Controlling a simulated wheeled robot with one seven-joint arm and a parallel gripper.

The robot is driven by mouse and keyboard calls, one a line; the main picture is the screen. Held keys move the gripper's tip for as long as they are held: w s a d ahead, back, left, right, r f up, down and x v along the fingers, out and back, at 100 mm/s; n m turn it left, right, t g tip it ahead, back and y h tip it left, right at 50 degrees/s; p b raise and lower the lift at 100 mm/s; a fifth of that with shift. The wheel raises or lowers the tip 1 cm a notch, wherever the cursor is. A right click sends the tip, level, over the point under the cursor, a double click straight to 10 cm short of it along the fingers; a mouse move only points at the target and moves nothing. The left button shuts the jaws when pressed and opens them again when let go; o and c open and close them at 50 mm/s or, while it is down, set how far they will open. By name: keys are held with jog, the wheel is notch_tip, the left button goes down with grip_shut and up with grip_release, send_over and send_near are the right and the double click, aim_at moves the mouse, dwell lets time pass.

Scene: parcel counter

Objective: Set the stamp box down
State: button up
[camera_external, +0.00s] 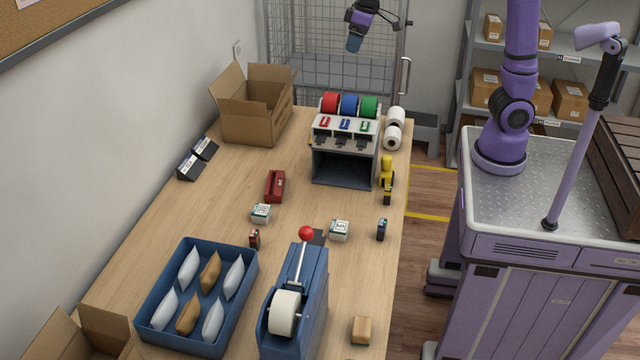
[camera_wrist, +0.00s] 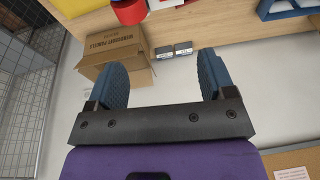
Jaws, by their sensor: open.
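Two small whitish boxes with printed tops and green edges stand on the wooden counter: a left box (camera_external: 261,213) and a right box (camera_external: 340,230). I cannot tell for sure which, if either, is the stamp box. My gripper (camera_external: 354,43) is high up beyond the far end of the counter, in front of the wire cage, well away from both. In the wrist view its two blue finger pads are wide apart, with nothing held between them (camera_wrist: 162,83). Neither small box can be made out in the wrist view.
The counter (camera_external: 198,208) carries a dispenser with coloured rolls (camera_external: 345,165), a red stapler-like tool (camera_external: 275,186), a blue lever press (camera_external: 313,290) and a blue tray (camera_external: 150,325) of pouches. An open carton (camera_external: 255,118) stands at the back left.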

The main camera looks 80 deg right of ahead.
jog(key=s+d+r+t, duration=0.1)
jog(key=s+d, duration=0.3)
jog(key=s, duration=0.4)
jog(key=s+d, duration=0.3)
jog(key=s, duration=0.5)
jog(key=s+d+f, duration=0.2)
jog(key=s, duration=0.5)
jog(key=s+d+f+t, duration=0.1)
jog(key=s+d+f, duration=0.1)
jog(key=s, duration=0.5)
jog(key=shift+f+h, duration=0.4)
jog(key=shift+f, duration=0.25)
